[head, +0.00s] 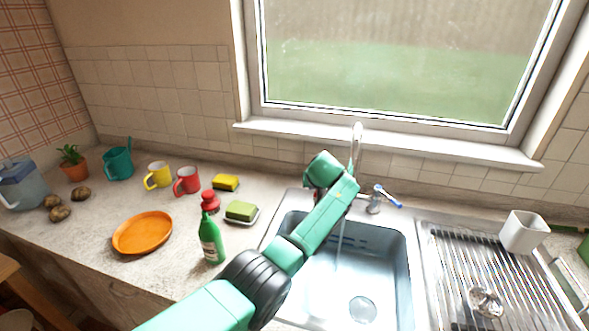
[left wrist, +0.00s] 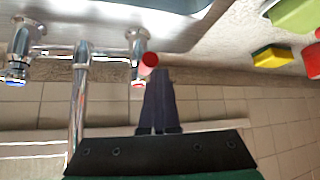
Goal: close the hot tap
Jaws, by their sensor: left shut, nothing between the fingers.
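The hot tap (left wrist: 140,46) has a chrome body and a red-ended handle (left wrist: 149,60) in the left wrist view. In the head view it is hidden behind my left arm. My left gripper (left wrist: 160,73) is shut and empty, its dark fingertips right beside the red end; I cannot tell whether they touch. In the head view its fingers are hidden behind my green wrist. The spout (head: 356,143) rises behind my arm, and a thin stream of water (head: 340,238) falls into the sink (head: 398,278). My right gripper is out of view.
The blue-handled cold tap (head: 377,200) stands right of my arm. A green bottle (head: 211,238), a sponge on a dish (head: 241,211) and a yellow sponge (head: 226,182) are left of the sink. The window sill (head: 440,148) runs behind the taps. A white cup (head: 524,232) stands on the right.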

